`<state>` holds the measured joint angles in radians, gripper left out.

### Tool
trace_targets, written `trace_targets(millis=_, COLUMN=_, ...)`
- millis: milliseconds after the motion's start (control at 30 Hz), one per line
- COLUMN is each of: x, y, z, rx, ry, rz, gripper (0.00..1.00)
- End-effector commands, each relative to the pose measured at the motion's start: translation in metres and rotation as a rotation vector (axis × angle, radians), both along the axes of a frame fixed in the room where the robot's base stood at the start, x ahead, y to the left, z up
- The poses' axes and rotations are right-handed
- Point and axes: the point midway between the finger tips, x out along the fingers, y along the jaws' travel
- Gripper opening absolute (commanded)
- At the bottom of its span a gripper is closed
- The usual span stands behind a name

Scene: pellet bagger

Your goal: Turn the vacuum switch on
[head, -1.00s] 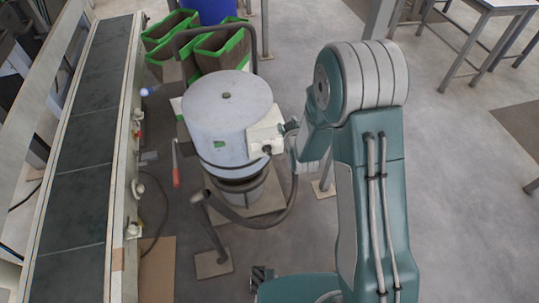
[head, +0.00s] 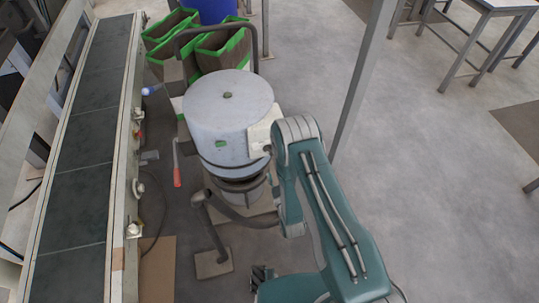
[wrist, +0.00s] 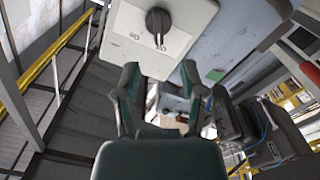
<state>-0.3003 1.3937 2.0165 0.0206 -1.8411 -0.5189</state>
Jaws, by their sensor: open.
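The vacuum switch is a black rotary knob (wrist: 158,22) on a white box, seen at the top of the wrist view with small lettering beside it. The white box (head: 261,138) is on the side of the pale grey vacuum drum (head: 222,122), partly covered by my arm in the head view. My gripper (wrist: 160,76) is open and empty, its two fingers below the knob in the wrist view and apart from it. In the head view my gripper is hidden behind my arm.
A conveyor belt (head: 78,150) runs along the left. Green-edged bins (head: 222,48) stand behind the drum. A curved grey pipe (head: 225,208) is below the drum, and a grey post (head: 362,85) rises to its right. The floor at the right is mostly clear.

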Motion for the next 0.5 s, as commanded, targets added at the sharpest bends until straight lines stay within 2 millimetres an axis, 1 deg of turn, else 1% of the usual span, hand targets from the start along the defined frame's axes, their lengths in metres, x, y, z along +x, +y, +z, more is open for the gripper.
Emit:
trace_targets(millis=33, x=0.010, y=0.003, z=0.001, rx=0.001, ry=-0.005, rz=-0.001, gripper=0.53)
trace_targets(millis=100, x=0.023, y=0.006, z=0.001, rx=0.002, ry=-0.003, rz=0.000, gripper=0.53)
trace_targets(millis=300, x=0.057, y=0.016, z=0.001, rx=0.001, ry=-0.001, rz=0.000, gripper=0.53)
trace_targets(millis=400, x=0.071, y=0.020, z=0.001, rx=0.001, ry=-0.001, rz=0.000, gripper=0.53)
trace_targets(millis=500, x=0.079, y=0.022, z=0.000, rx=0.001, ry=0.000, rz=0.000, gripper=0.53)
